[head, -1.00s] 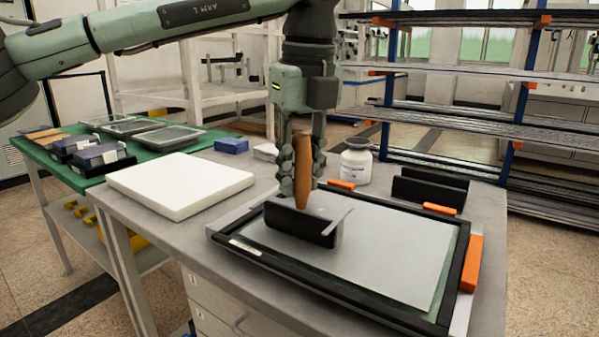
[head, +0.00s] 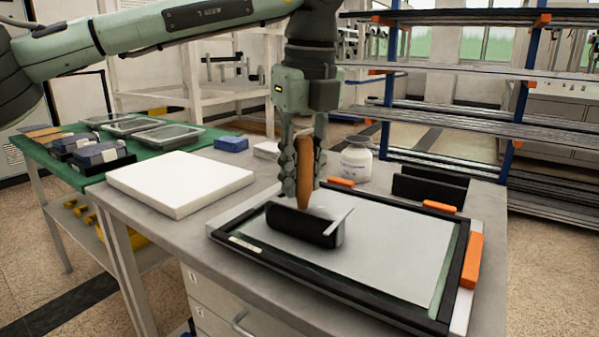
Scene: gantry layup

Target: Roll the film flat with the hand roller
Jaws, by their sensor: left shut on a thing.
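My left gripper (head: 304,178) is shut on the orange-brown handle (head: 305,165) of the hand roller. The roller's black cylinder (head: 300,226) lies over the left part of the film and appears to touch it. The film (head: 385,250) is a pale grey sheet inside a black-rimmed frame (head: 350,298) on the grey table. A green strip of the bed shows along the film's right edge. The film under and behind the roller is hidden. My right gripper does not show.
A white slab (head: 180,183) lies left of the frame. A white jar (head: 356,160) and a black cradle (head: 430,187) stand behind it. Orange clamps (head: 472,262) sit at the frame's edge. A green table (head: 160,157) with trays is at the left.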

